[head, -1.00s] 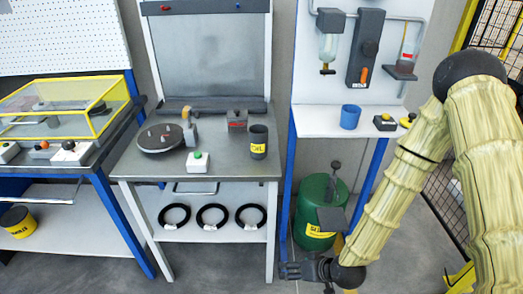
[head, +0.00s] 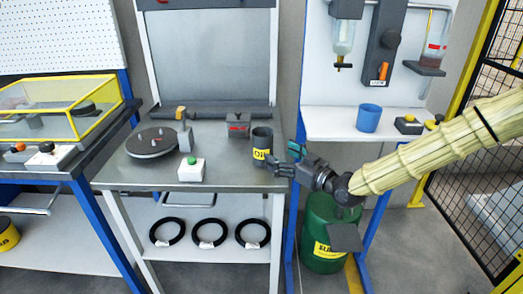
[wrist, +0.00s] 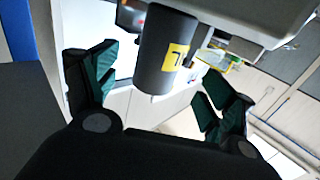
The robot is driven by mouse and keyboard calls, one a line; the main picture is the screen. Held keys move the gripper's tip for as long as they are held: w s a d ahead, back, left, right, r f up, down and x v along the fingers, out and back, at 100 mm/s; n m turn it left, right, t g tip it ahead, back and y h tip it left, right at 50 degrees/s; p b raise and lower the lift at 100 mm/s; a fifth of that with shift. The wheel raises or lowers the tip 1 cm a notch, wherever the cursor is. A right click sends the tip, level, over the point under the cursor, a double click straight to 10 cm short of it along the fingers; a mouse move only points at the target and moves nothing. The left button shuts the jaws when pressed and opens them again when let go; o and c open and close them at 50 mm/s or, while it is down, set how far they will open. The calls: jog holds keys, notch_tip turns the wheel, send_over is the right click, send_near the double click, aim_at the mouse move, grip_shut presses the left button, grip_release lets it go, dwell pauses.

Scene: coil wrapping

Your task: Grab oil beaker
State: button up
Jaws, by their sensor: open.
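The oil beaker (head: 262,139) is a dark grey cup with a yellow OIL label. It stands upright near the right edge of the grey middle table (head: 225,178). My gripper (head: 290,157) is open just to the right of the beaker, at about its height. In the wrist view the beaker (wrist: 165,52) shows ahead, between the lines of my gripper's two green-padded fingers (wrist: 157,85). The fingers are apart and empty. I cannot tell exactly how much gap is left to the beaker.
On the middle table are a round dark turntable (head: 152,142), a green-button box (head: 191,169) and a grey block (head: 238,125). A blue cup (head: 369,117) stands on the white right-hand table. A green drum (head: 322,262) is below my gripper. Black coils (head: 210,232) lie on the lower shelf.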

aim_at(271, 146)
jog(key=shift+p+x, duration=0.45)
jog(key=shift+x, duration=3.35)
jog(key=shift+f, duration=0.2)
jog(key=c, duration=1.3)
jog(key=shift+r, duration=0.2)
jog(key=shift+r, duration=0.55)
jog(key=b+v, duration=0.1)
jog(key=v, duration=1.7)
